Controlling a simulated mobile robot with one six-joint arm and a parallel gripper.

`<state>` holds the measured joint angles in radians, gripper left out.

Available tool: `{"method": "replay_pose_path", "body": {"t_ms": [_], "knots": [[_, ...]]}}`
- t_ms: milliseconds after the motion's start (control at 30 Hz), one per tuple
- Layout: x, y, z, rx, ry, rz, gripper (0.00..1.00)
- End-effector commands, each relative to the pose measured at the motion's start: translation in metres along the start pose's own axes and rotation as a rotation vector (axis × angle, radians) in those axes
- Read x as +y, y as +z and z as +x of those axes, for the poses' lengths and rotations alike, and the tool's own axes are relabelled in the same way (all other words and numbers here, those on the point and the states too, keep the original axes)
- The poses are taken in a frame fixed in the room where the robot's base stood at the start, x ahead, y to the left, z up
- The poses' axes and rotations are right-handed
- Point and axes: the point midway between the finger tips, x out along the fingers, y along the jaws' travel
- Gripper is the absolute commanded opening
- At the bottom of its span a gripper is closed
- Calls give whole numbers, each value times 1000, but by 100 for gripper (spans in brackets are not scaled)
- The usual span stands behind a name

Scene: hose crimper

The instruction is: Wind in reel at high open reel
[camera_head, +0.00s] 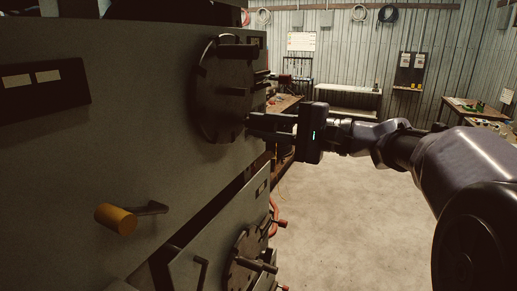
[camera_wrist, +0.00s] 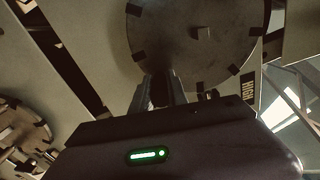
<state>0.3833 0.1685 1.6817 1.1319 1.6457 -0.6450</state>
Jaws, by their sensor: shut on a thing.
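The high open reel is a dark round disc (camera_head: 222,90) with several short pegs, mounted upright on the face of the upper grey cabinet (camera_head: 130,100). My gripper (camera_head: 254,122) reaches in from the right to the reel's lower right edge. In the wrist view my gripper's fingers (camera_wrist: 164,90) are shut at the rim, on what looks like one of the reel's pegs. The gripped part is mostly hidden between the fingers.
A second pegged reel (camera_head: 250,260) sits on the lower cabinet; a similar one shows at left in the wrist view (camera_wrist: 22,130). A crank with a yellow grip (camera_head: 117,218) juts from the upper cabinet. Benches (camera_head: 350,100) stand at the back wall. The floor (camera_head: 345,225) is clear.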

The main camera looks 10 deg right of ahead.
Motion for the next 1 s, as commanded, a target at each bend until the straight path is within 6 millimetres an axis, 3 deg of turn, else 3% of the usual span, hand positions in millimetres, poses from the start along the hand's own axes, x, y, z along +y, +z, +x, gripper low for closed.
{"method": "replay_pose_path", "body": {"t_ms": [333, 900, 933, 1000], "knots": [[-8, -8, 0, 0, -4, -128, 0], [-12, -8, 0, -1, -5, -154, 0], [-12, -8, 0, -1, -5, -154, 25], [-12, -8, 0, -1, -5, -153, 39]]}}
